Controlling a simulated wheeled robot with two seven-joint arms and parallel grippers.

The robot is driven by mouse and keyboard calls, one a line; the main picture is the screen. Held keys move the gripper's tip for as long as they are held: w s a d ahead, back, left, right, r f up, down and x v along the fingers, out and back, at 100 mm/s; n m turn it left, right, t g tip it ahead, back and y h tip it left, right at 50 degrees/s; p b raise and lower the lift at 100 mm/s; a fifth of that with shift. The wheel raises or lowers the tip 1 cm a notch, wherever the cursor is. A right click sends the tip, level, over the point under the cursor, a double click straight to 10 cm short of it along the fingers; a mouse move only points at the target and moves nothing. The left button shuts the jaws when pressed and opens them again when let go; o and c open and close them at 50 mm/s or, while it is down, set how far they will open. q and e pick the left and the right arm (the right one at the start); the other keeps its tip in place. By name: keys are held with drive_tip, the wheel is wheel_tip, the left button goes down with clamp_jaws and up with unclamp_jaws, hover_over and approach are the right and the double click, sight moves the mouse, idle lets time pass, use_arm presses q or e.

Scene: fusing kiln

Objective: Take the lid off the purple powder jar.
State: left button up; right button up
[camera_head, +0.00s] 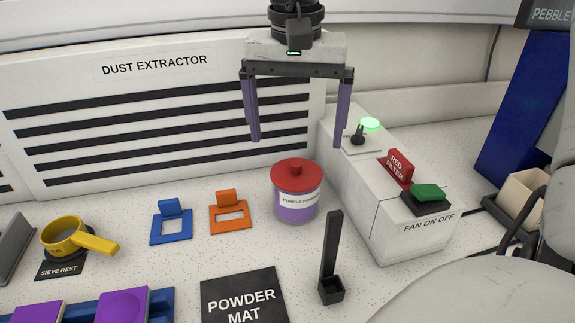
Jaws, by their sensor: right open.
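The purple powder jar (297,208) stands upright on the speckled worktop, in front of the dust extractor. Its label is partly legible. The red lid (296,176) with a small knob on top sits on the jar. My right gripper (297,142) comes in from the top with its two long purple fingers pointing down and spread wide apart. It is open and empty. In the picture its fingertips appear above the lid, one to each side, and apart from it. My left gripper is not in view.
A white box with a red filter (396,168) and a green fan button (428,191) stands right of the jar. A black upright holder (331,262) is in front. Blue (171,222) and orange (230,212) frames, a yellow sieve (66,236) and the powder mat (243,302) lie left.

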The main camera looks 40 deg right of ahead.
sight(296, 164)
drive_tip(key=f, duration=0.7)
drive_tip(key=shift+d, duration=0.2)
drive_tip(key=shift+r, duration=0.1)
drive_tip(key=c, duration=1.1)
